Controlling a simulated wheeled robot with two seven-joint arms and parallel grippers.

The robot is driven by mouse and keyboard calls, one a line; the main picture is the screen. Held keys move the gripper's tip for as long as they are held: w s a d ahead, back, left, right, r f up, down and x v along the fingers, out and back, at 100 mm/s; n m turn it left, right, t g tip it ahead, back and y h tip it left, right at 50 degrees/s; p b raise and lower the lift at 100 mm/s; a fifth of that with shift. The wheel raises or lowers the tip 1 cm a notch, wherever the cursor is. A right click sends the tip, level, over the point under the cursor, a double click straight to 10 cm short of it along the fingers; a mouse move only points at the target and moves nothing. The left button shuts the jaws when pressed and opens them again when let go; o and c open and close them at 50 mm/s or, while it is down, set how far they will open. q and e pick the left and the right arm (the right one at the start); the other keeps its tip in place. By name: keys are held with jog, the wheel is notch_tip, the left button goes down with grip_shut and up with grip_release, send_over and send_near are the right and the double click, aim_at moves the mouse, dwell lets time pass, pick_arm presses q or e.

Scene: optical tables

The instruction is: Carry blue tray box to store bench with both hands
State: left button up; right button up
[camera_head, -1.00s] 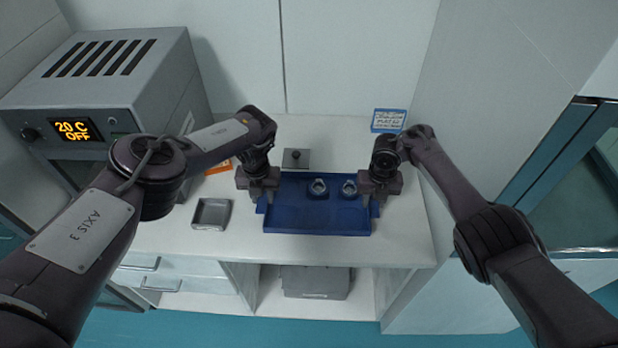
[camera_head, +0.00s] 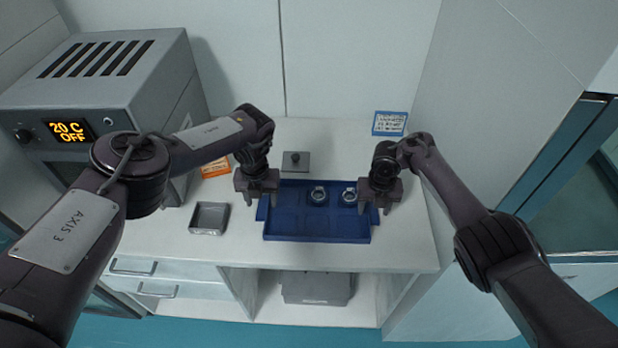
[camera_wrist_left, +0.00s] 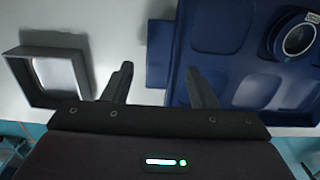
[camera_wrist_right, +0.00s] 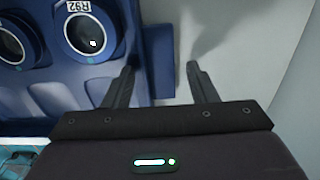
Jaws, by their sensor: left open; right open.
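The blue tray box (camera_head: 318,226) lies flat on the white bench, with two round blue-and-grey items (camera_head: 318,195) (camera_head: 349,195) in its far compartments. My left gripper (camera_head: 260,205) is open above the tray's left end; in the left wrist view its fingers (camera_wrist_left: 160,85) point toward the tray's left handle tab (camera_wrist_left: 158,55). My right gripper (camera_head: 379,205) is open above the tray's right end; in the right wrist view its fingers (camera_wrist_right: 163,85) are on either side of the right handle tab (camera_wrist_right: 158,88). Whether the fingers touch the tray I cannot tell.
A small grey open dish (camera_head: 209,218) stands left of the tray. A dark grey plate with a knob (camera_head: 295,162) is behind it. A wall closes the right side.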

jog(key=r, duration=0.6)
jog(key=shift+a+r, duration=0.2)
jog(key=shift+r, duration=0.05)
pick_arm(q)
notch_tip(320, 180, up, 10)
pick_arm(e)
jog(key=r, duration=0.5)
jog(key=shift+d+r, duration=0.2)
jog(key=shift+r, duration=0.05)
dwell(0.4)
pick_arm(q)
jog(key=shift+s+f, duration=0.1)
